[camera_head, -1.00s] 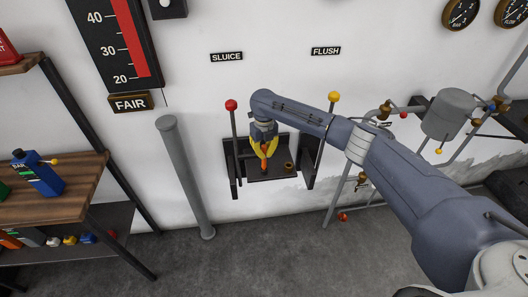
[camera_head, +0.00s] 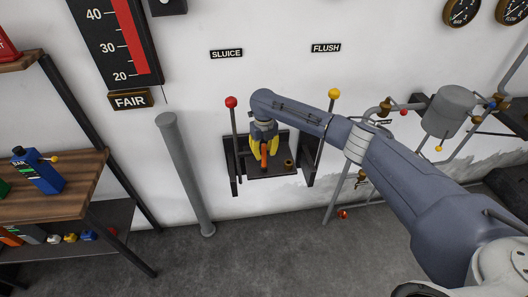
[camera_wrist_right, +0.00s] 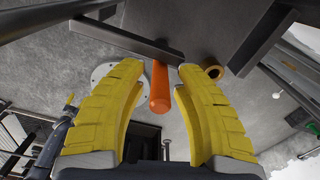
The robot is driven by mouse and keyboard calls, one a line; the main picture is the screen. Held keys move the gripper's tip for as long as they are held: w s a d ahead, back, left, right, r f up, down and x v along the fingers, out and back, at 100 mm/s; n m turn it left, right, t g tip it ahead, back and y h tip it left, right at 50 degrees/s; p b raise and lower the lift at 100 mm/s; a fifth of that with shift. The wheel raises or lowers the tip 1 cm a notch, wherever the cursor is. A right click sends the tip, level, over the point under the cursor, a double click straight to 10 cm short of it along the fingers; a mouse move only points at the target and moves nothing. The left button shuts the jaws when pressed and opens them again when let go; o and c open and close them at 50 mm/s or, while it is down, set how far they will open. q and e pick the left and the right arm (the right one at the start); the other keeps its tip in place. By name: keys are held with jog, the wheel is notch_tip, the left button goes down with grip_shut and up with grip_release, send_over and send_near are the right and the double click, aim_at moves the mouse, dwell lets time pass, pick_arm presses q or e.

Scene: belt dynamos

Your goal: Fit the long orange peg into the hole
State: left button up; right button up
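The orange peg (camera_head: 264,155) stands on the small dark shelf (camera_head: 262,171) on the wall, between the yellow fingers of my right gripper (camera_head: 264,158). In the right wrist view the peg (camera_wrist_right: 160,88) shows a gap to each finger of the open gripper (camera_wrist_right: 160,72). The foot of the peg is not clear, so I cannot tell whether it sits in a hole. A brass ring with a dark opening (camera_head: 288,163) is on the shelf to the right of the peg; it also shows in the right wrist view (camera_wrist_right: 212,73). My left gripper is not in view.
A red-knobbed lever (camera_head: 231,103) stands left of the shelf and a yellow-knobbed lever (camera_head: 334,94) right of it. A grey pipe (camera_head: 185,175) rises further left. A wooden rack (camera_head: 60,190) holds bottles. Pipework with a grey tank (camera_head: 446,112) is at right.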

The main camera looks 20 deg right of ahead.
notch_tip(320, 180, up, 12)
dwell(0.6)
jog(key=shift+f, duration=0.1)
dwell(0.4)
